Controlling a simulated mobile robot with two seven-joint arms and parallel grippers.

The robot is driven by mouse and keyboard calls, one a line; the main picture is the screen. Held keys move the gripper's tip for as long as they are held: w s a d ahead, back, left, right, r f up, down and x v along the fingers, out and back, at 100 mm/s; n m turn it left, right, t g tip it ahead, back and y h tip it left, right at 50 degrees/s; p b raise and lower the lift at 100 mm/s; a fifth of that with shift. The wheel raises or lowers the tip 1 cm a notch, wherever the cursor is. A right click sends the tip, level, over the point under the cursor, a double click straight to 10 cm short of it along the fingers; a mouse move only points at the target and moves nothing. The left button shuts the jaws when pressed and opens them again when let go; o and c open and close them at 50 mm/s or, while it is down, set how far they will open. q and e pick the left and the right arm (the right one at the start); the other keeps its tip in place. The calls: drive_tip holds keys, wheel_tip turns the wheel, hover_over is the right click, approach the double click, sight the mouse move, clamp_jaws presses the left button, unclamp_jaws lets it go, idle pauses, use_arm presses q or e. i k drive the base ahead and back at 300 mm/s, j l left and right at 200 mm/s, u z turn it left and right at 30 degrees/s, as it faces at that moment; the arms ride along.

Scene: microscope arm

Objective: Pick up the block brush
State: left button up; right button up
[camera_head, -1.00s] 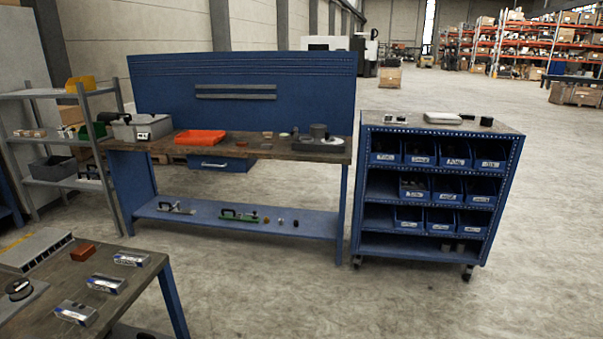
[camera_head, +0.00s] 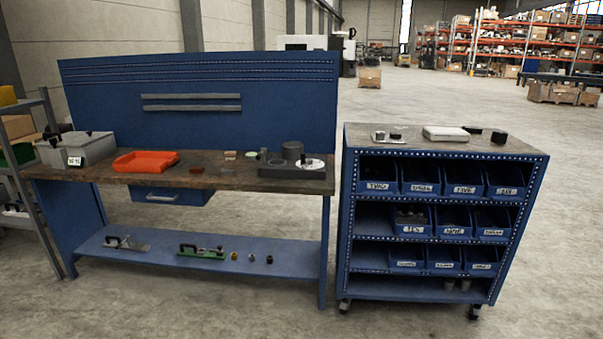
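I cannot single out the block brush with certainty. On the lower shelf (camera_head: 150,265) of the blue workbench lie a flat grey tool with a black handle (camera_head: 126,244) and, to its right, a long green tool with a black handle (camera_head: 202,251). Either is too small to identify surely. Several small round pieces (camera_head: 252,257) lie to the right of the green one. Neither of my grippers is in view.
The workbench top (camera_head: 220,182) holds a grey bin (camera_head: 85,150), an orange tray (camera_head: 146,162) and a dark fixture (camera_head: 290,160). A blue wheeled cabinet (camera_head: 345,240) with labelled bins stands to the right. Concrete floor (camera_head: 560,200) is clear at right and in front.

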sight(229, 156)
drive_tip(key=i+l+u, duration=0.3)
drive_tip(key=i, duration=0.3)
drive_tip(key=i+l+u, duration=0.3)
drive_tip(key=i, duration=0.3)
drive_tip(key=i+l+u, duration=0.35)
drive_tip(key=i+l, duration=0.1)
drive_tip(key=i, duration=0.05)
